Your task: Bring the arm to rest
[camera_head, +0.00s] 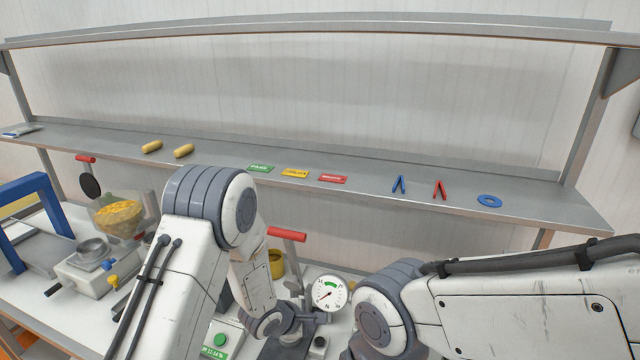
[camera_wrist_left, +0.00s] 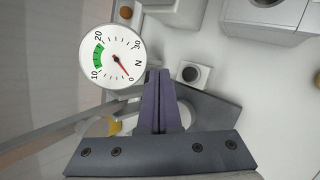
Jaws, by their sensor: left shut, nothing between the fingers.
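My left arm comes in from the left in the head view and bends down to the bench. Its gripper (camera_head: 318,318) is low at the centre, close to a round white dial gauge (camera_head: 328,293); whether they touch I cannot tell. In the left wrist view the two dark fingers (camera_wrist_left: 157,78) are pressed together with nothing between them. The gauge (camera_wrist_left: 112,55) is beside the fingertips, its red needle near 0. My right arm comes in from the right and bends down; its gripper is out of the picture.
A red T-handle (camera_head: 287,234) rises behind my left wrist. A green button box (camera_head: 218,339) stands in front. A hopper of yellow pieces (camera_head: 120,216) and a blue frame (camera_head: 38,190) stand left. The shelf (camera_head: 375,190) behind holds small tags and coloured tools.

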